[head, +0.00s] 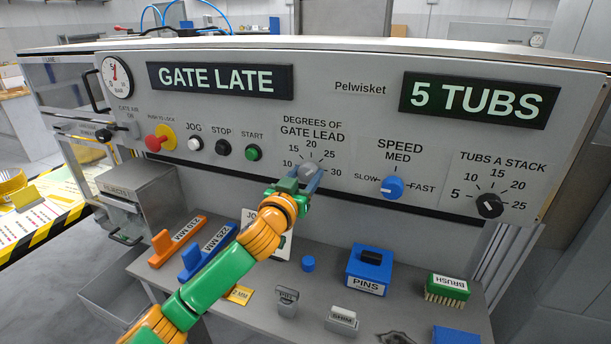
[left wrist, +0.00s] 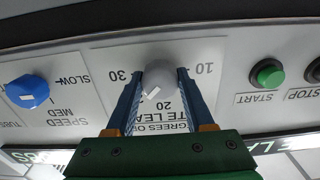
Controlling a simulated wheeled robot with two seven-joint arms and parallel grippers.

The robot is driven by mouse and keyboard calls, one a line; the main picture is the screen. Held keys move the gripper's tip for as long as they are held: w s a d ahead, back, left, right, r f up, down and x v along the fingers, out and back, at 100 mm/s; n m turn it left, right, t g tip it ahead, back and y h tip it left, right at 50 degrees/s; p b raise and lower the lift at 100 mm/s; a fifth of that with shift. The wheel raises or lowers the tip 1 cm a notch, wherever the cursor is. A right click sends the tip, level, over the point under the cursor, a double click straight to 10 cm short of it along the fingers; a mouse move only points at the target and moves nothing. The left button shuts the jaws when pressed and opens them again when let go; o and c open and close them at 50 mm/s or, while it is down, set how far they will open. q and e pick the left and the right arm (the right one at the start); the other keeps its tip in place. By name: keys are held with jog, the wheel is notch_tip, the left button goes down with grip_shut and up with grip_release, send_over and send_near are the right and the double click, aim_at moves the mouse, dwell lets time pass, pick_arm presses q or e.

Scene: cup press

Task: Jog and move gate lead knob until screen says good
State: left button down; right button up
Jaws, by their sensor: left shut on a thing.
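The control panel's left screen (head: 220,80) reads "GATE LATE". The grey gate lead knob (head: 307,171) sits under the "DEGREES OF GATE LEAD" scale, marked 10 to 30. My left gripper (head: 300,180) is shut on this knob. In the left wrist view the round knob (left wrist: 160,82) is between the two blue fingers, and its white pointer mark shows. The exact number it points at is hard to read. The white jog button (head: 195,144) is at the panel's left, beside the black stop button (head: 223,148). My right gripper is not in view.
The right screen (head: 478,100) reads "5 TUBS". A green start button (head: 253,152), red push-to-lock button (head: 155,142), blue speed knob (head: 392,187) and black stack knob (head: 489,205) share the panel. Below, the shelf holds a blue pins box (head: 369,270) and a green brush (head: 447,287).

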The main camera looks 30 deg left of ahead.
pick_arm(q)
jog(key=m+p, duration=0.2)
jog(key=m, duration=0.1)
jog(key=shift+r+m, duration=0.15)
jog(key=shift+m, duration=0.25)
jog(key=shift+m+p, duration=1.25)
jog(key=shift+m, duration=1.05)
jog(key=shift+c, duration=1.4)
grip_release()
jog(key=shift+a, duration=0.1)
jog(key=shift+f, duration=0.2)
